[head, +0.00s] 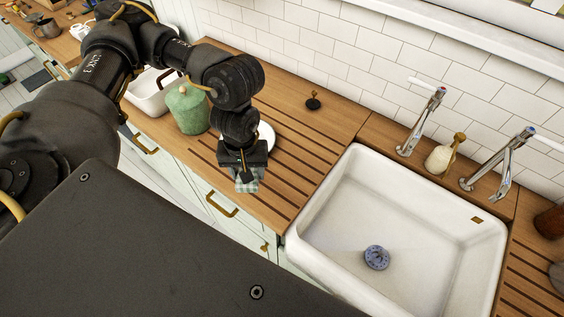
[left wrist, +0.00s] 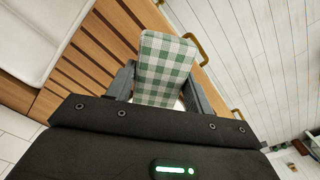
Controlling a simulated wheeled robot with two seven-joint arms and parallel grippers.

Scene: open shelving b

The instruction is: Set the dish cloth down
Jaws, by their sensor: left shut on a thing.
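The dish cloth (head: 247,186) is a green and white checked piece, held between the fingers of my left gripper (head: 245,170). It hangs below the gripper near the front edge of the grooved wooden counter (head: 292,150). In the left wrist view the cloth (left wrist: 165,68) sits between the two fingers (left wrist: 160,88), which are shut on it. I cannot tell whether the cloth touches the counter. My right gripper is not in view.
A white sink (head: 400,240) with a blue-grey drain plug (head: 376,257) lies to the right. A green jar (head: 188,109), a white basin (head: 150,95) and a partly hidden white dish (head: 265,137) stand near my left arm. A small dark stopper (head: 313,101) stands behind. The grooved counter between is clear.

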